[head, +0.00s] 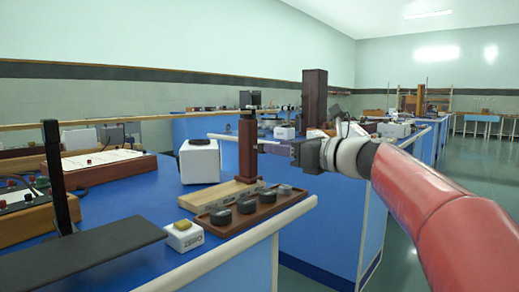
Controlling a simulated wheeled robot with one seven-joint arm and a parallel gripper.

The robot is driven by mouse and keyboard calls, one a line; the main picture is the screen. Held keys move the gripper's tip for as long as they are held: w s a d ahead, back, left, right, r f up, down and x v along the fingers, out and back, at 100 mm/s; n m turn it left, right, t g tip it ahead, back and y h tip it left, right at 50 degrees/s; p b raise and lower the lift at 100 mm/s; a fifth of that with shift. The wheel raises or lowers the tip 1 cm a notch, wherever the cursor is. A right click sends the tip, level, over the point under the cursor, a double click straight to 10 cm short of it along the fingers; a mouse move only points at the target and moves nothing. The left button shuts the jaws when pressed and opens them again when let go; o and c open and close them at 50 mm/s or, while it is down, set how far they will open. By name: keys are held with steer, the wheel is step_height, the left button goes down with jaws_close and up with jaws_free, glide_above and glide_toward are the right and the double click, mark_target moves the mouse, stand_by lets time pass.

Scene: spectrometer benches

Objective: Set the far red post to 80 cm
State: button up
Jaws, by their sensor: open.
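A red-brown upright post (247,150) stands on a light wooden base (222,195) near the right end of the blue bench. A taller, wider dark red-brown upright (314,98) stands farther back, behind my arm. I cannot tell which of the two is the far red post, and no height scale is readable. My gripper (268,147) is open, just right of the nearer post at its upper half, pointing left. Any contact or gap between fingers and post is too small to tell.
A brown tray with several dark round weights (246,206) lies in front of the post. A white box (199,161) stands left, and a small white block (184,235) nearer. A black stand (57,180) rises at far left. The aisle floor (300,278) at right is clear.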

mark_target(252, 151)
steer(key=x, duration=0.5)
steer(key=shift+w+a, duration=0.2)
steer(key=shift+a, duration=0.1)
